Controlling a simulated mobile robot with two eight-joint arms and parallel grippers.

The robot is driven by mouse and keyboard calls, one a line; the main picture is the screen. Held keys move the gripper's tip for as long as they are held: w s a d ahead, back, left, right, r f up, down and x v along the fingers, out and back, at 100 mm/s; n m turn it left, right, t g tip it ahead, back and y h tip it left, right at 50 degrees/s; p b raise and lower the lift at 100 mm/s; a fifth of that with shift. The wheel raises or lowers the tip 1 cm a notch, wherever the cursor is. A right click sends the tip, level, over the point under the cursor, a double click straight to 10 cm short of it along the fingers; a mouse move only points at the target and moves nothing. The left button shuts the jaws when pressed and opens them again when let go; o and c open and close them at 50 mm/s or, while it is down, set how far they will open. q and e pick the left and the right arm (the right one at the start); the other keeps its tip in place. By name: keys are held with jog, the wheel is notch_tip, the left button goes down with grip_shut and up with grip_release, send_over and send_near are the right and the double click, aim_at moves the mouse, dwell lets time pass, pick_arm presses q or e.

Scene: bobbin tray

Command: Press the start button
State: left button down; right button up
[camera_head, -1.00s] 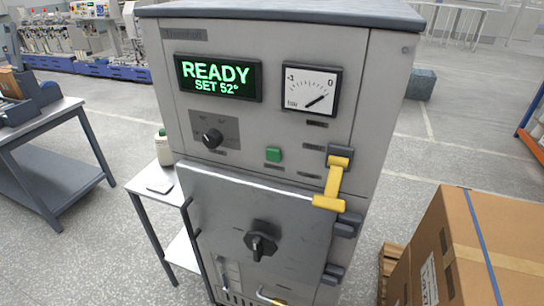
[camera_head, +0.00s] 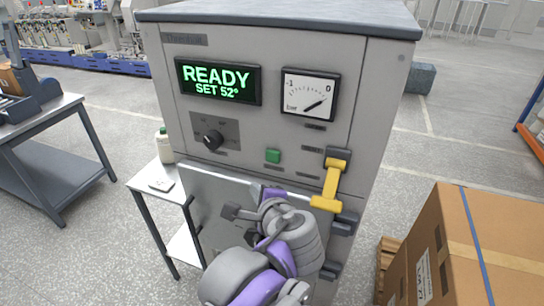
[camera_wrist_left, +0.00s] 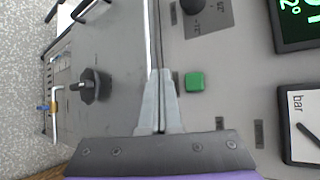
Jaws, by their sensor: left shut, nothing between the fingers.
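The green start button (camera_head: 273,156) sits on the grey front panel of the machine, below the display and gauge. It also shows in the left wrist view (camera_wrist_left: 194,82), just right of my fingertips. My left gripper (camera_head: 268,192) is in front of the upper door, a little below the button in the head view. Its fingers (camera_wrist_left: 159,78) are shut and empty, apart from the button. My arm hides much of the door in the head view. The display (camera_head: 218,81) reads READY, SET 52°. My right gripper is not in view.
A yellow lever (camera_head: 331,185) hangs right of the button. A black knob (camera_head: 213,140) is to its left and a gauge (camera_head: 310,94) above. The door's black knob (camera_wrist_left: 90,86) shows in the wrist view. A cardboard box (camera_head: 420,262) stands at right, a small table (camera_head: 150,184) at left.

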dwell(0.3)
pick_arm(q)
send_near(266, 161)
jog(key=x, duration=0.4)
jog(key=shift+w+a+f+b, duration=0.1)
jog(key=shift+a+f+b, duration=0.2)
jog(key=shift+a+b, duration=0.05)
jog(key=shift+w, duration=0.15)
dwell(1.8)
jog(key=shift+w+d, duration=0.15)
jog(key=shift+w, duration=0.15)
